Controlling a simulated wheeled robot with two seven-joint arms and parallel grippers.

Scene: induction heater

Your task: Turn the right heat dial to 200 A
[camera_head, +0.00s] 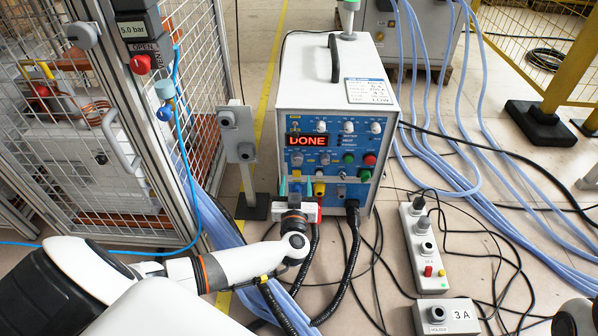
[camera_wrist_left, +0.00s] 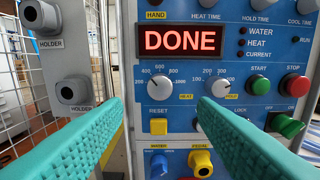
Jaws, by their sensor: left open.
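The heater (camera_head: 335,85) faces me, and its red display (camera_head: 306,140) reads DONE. In the left wrist view, the right heat dial (camera_wrist_left: 221,86) is a pale knob with numbers around it. Its pointer setting is too small to read surely. A similar left dial (camera_wrist_left: 160,86) sits beside it. My left gripper (camera_wrist_left: 160,108) is open and empty, its teal fingers spread in front of the panel. The right finger's tip lies just below the right dial in the picture. In the head view my left gripper (camera_head: 293,190) is at the panel's lower left, and the fingertips are hard to make out.
Green start and red stop buttons (camera_wrist_left: 294,85) and a green switch (camera_wrist_left: 287,125) lie right of the dials. A yellow reset button (camera_wrist_left: 159,126) is below. A holder post (camera_head: 240,140) stands left of the heater. Cables and a power strip (camera_head: 422,245) lie on the floor.

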